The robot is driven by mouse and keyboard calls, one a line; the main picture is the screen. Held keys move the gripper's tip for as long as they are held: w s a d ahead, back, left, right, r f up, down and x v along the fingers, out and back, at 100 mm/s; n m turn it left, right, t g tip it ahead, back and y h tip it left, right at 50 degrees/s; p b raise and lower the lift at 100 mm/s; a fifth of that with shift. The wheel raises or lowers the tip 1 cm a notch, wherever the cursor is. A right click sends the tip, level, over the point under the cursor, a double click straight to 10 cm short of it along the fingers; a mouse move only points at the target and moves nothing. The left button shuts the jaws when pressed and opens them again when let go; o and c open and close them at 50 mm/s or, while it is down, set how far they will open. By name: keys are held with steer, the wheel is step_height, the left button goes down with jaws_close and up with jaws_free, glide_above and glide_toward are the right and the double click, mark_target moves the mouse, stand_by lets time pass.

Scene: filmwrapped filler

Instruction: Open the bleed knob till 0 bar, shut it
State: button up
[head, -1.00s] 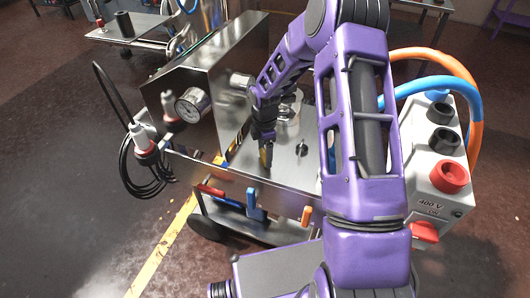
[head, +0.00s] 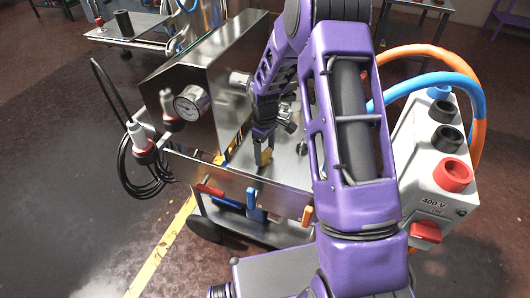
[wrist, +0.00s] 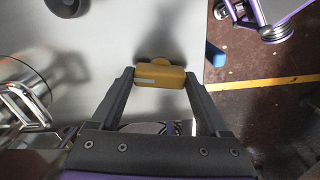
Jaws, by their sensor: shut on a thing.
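The yellow knob (wrist: 160,76), with a white mark on its face, stands on the steel top (wrist: 130,30) of the machine. My gripper (wrist: 160,82) is shut on it, one dark finger at each end of its bar. In the head view my gripper (head: 264,156) reaches down to the steel top and the yellow knob (head: 267,155) shows partly between its fingers. The round pressure gauge (head: 191,104) is on the machine's left side; its needle is too small to read.
A black knob (head: 301,147) stands right of my gripper. A grey 400 V box (head: 440,165) with orange and blue hoses is at the right. A cable hangs at the left.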

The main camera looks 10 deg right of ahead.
mark_target(265, 153)
steer(key=m, duration=0.6)
steer(key=shift+b, duration=0.35)
steer(key=shift+m, duration=0.3)
steer(key=o, duration=1.2)
steer(key=shift+o, duration=0.2)
step_height(265, 153, up, 18)
steer(key=p, duration=0.2)
steer(key=shift+f, duration=0.25)
steer(key=shift+a, duration=0.1)
